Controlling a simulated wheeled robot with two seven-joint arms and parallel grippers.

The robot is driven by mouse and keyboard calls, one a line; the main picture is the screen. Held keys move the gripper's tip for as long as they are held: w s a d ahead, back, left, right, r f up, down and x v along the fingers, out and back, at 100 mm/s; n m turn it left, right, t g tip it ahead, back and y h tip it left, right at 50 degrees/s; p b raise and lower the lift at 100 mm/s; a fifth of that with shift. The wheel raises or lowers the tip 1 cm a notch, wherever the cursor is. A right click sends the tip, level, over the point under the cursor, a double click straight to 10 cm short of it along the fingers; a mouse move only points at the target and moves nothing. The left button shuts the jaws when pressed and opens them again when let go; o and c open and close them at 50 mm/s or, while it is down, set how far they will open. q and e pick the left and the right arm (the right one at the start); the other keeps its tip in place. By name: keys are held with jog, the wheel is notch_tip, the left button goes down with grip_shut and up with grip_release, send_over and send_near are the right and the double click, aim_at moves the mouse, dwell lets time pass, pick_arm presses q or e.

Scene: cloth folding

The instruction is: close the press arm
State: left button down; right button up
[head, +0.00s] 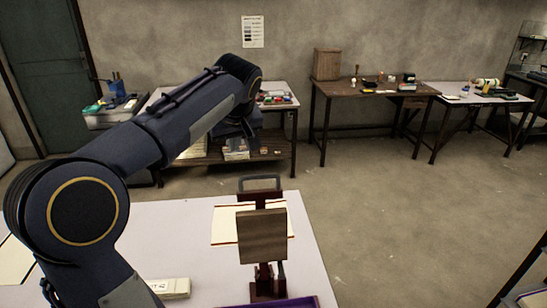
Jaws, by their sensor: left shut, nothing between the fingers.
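The press (264,278) stands near the front right of the pale table, on a dark red-brown post. Its wooden press plate (262,237) stands upright, with its broad face toward me. A grey loop handle (260,183) shows above the plate, at the top of the press arm. My left arm comes in from the left, rises and bends down at its far end. My left gripper (243,140) is the dark part beyond that bend, above and behind the handle and apart from it in the picture. It is shut and empty; its fingertips are hard to make out. My right gripper is out of view.
A pale cloth with red-brown stripes (225,226) lies flat behind the press. A small pale stack (170,288) lies at the front, and a purple-edged item (285,303) is at the bottom edge. Open floor lies right of the table (170,222); a wooden workbench (372,88) stands behind.

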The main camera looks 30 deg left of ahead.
pick_arm(q)
notch_tip(320, 180, down, 9)
jog(key=w+p, duration=0.1)
jog(key=p, duration=0.1)
jog(key=shift+w+a+p, duration=0.3)
jog(key=shift+w+p, duration=0.05)
dwell(0.5)
